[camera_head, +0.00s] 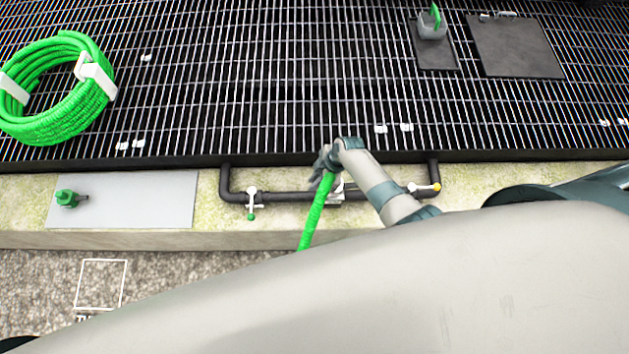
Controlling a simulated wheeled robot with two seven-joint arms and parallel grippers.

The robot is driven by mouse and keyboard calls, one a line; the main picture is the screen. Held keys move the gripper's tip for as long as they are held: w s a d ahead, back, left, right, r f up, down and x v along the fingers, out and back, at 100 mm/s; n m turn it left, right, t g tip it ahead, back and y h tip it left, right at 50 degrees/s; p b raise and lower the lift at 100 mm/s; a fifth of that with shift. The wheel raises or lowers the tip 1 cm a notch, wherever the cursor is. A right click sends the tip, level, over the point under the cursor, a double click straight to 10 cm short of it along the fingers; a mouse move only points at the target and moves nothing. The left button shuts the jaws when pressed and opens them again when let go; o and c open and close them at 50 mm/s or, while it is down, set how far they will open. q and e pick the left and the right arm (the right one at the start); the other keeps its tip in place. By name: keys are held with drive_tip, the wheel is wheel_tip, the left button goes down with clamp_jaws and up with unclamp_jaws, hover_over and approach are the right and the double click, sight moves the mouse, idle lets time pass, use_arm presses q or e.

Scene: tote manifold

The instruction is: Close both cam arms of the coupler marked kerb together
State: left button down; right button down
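A dark pipe manifold (290,196) runs along the mossy concrete kerb (467,175). A green hose (311,222) runs down from the middle of the manifold and passes behind my large pale arm link. My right gripper (322,176) is at the hose's upper end, in front of the pipe. The gripper and forearm largely cover the coupling there; a small pale metal part (337,190) shows beside it. I cannot make out the cam arms, any marking, or whether the fingers are shut on anything. My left gripper is not in view.
A grey plate (130,205) holds a green fitting (67,198). A coiled green hose (62,122) lies on the grating (250,80). My arm link blocks the lower right.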

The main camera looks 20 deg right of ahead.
drive_tip(key=shift+a, duration=0.1)
idle(0.3)
drive_tip(key=shift+w+a+h+p, duration=0.15)
drive_tip(key=shift+h+p, duration=0.15)
drive_tip(key=shift+h, duration=0.3)
drive_tip(key=shift+a+f+g+h, duration=0.2)
drive_tip(key=shift+f+g+h, duration=0.1)
drive_tip(key=shift+h, duration=0.2)
drive_tip(key=shift+w+a+f+g+h+b, duration=0.15)
drive_tip(key=shift+f+g+h+b, duration=0.25)
drive_tip(key=shift+h+b, duration=0.7)
drive_tip(key=shift+s+a+f+g+h+b, duration=0.1)
drive_tip(key=shift+a+f+g+h+b, duration=0.25)
drive_tip(key=shift+h+b, duration=0.75)
drive_tip(key=shift+w+a+f+g+h+b, duration=0.1)
drive_tip(key=shift+f+g+h+b, duration=0.15)
drive_tip(key=shift+f+h+b, duration=0.75)
drive_tip(key=shift+r+h, duration=0.3)
drive_tip(key=shift+r, duration=0.2)
drive_tip(key=c, duration=1.7)
unclamp_jaws()
